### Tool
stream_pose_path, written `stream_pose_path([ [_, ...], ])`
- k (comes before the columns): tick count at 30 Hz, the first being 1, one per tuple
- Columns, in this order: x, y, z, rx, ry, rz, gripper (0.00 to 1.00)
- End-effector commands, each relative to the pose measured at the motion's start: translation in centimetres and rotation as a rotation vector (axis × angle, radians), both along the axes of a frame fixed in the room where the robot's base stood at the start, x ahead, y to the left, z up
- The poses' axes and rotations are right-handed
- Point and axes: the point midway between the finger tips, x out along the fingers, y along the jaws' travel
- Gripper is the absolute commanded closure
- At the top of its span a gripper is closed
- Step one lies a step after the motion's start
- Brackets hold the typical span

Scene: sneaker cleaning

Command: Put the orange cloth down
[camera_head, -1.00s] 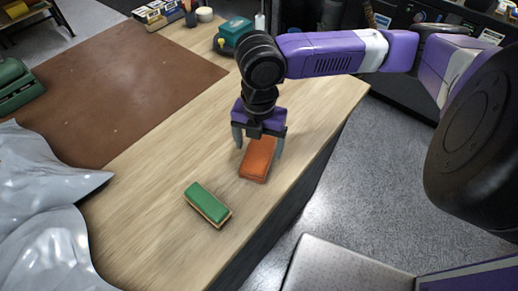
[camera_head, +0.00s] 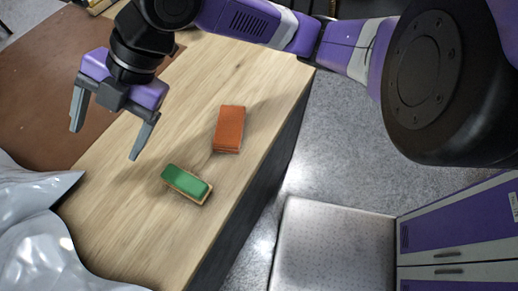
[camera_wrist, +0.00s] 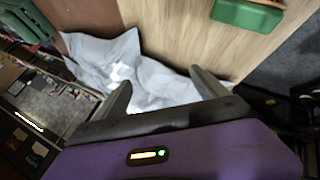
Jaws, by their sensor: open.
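The orange cloth (camera_head: 229,129), a folded block shape, lies flat on the wooden tabletop near its right edge. A green-topped brush or block (camera_head: 187,183) lies on the table just below and left of it; it also shows at the top of the wrist view (camera_wrist: 247,14). My gripper (camera_head: 104,141) is open and empty, above the table to the left of the cloth and apart from it. Its two fingers also show in the wrist view (camera_wrist: 158,88). The orange cloth is not in the wrist view.
A crumpled silvery-grey sheet (camera_head: 50,235) lies at the lower left, and also shows in the wrist view (camera_wrist: 150,80). A brown mat (camera_head: 32,120) covers the table's left part. Bare wood (camera_head: 120,215) lies between sheet and green block. The table's right edge drops to grey floor.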

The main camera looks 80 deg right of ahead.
Motion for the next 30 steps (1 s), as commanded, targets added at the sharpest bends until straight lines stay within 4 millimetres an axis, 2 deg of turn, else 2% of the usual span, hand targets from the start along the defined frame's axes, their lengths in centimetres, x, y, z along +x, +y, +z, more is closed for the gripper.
stream_pose_path([
  [1,1.2,2.7,1.6,0.104,-0.055,-0.009,0.17],
  [3,2.8,5.4,4.0,0.241,-0.128,-0.039,0.17],
  [6,4.5,8.4,7.3,0.438,-0.208,-0.088,0.17],
  [9,5.6,10.2,10.2,0.633,-0.267,-0.153,0.17],
  [12,6.4,11.1,12.3,0.818,-0.303,-0.229,0.17],
  [16,6.9,11.0,13.6,1.035,-0.326,-0.35,0.17],
  [20,6.9,10.2,12.8,1.217,-0.325,-0.493,0.17],
  [23,6.4,9.3,11.0,1.323,-0.313,-0.614,0.17],
  [26,5.4,8.5,8.3,1.401,-0.295,-0.739,0.17],
  [30,2.8,7.3,3.5,1.453,-0.271,-0.914,0.17],
])
